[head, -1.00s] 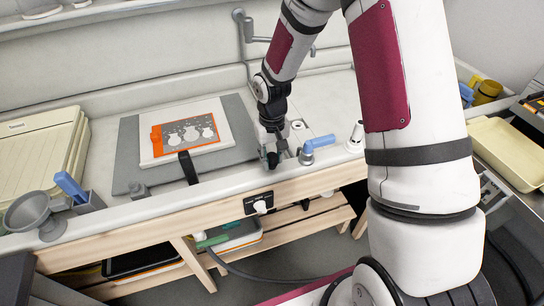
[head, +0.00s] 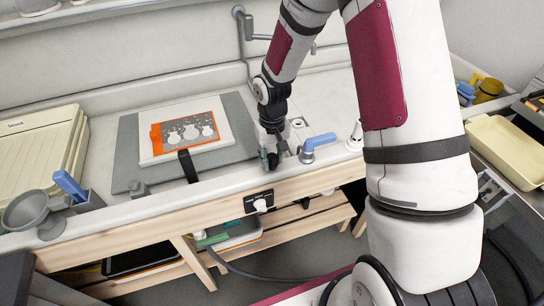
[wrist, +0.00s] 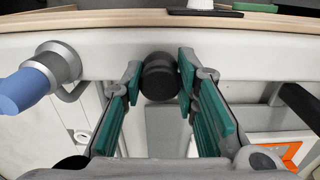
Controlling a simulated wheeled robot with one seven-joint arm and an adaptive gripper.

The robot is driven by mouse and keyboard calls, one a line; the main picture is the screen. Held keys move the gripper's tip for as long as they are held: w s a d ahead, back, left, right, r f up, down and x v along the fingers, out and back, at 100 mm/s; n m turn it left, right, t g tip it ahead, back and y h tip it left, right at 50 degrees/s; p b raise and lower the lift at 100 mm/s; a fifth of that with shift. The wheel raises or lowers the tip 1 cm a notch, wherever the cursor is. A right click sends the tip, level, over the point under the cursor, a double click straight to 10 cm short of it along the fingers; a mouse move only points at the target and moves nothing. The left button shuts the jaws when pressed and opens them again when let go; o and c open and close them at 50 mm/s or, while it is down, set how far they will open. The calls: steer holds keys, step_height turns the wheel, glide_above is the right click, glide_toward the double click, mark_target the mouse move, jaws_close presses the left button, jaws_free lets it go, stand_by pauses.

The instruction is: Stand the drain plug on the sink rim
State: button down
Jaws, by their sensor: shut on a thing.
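The drain plug, a black round piece (wrist: 158,78), sits between the teal-padded fingertips of my gripper (wrist: 159,70) in the wrist view. My gripper is shut on it. The white front rim of the sink (wrist: 235,50) lies right by the plug in the wrist view; I cannot tell whether the plug touches it. In the head view my gripper (head: 272,157) points down at the front rim (head: 232,184), left of the blue-handled tap. The plug is mostly hidden there by the fingers.
The blue-handled tap (head: 317,144) stands close to the right of my gripper, and shows large in the wrist view (wrist: 45,75). A grey board (head: 232,128) with an orange picture lies left. The rim between is partly clear.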

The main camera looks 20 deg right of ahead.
steer(key=shift+f, duration=0.1)
steer(key=c, duration=1.2)
jaws_free()
steer(key=shift+r, duration=0.2)
steer(key=shift+r+p, duration=1.3)
steer(key=shift+r, duration=2.55)
steer(key=shift+r, duration=0.1)
steer(key=shift+r, duration=0.35)
step_height(320, 180, up, 11)
steer(key=shift+r, duration=0.1)
